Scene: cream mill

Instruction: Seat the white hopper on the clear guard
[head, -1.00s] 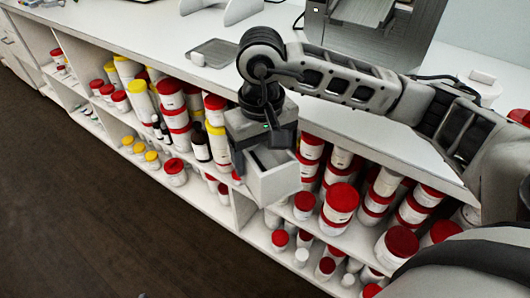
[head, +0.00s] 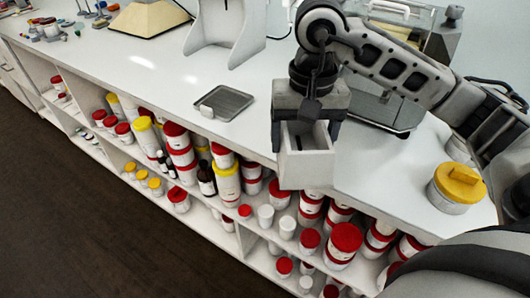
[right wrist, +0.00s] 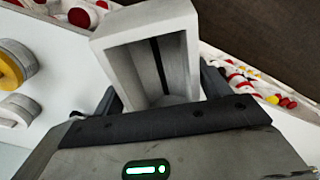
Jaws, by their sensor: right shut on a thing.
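The white hopper (head: 305,168) is a pale open box. It hangs from my right gripper (head: 305,130) near the counter's front edge, above the shelves in the head view. The gripper's fingers are shut on two opposite sides of it. In the right wrist view the hopper (right wrist: 181,62) shows its open hollow and a dark slot inside. A clear box-like part (head: 405,15) on a machine at the back right looks like the clear guard. My right arm hides much of it, and it is apart from the hopper. My left gripper is not in view.
A shallow grey tray (head: 225,102) lies on the white counter (head: 130,72), left of the hopper. A white stand (head: 228,35) is behind it. A yellow-lidded jar (head: 457,188) stands at right. Shelves below hold several jars. The counter's left middle is clear.

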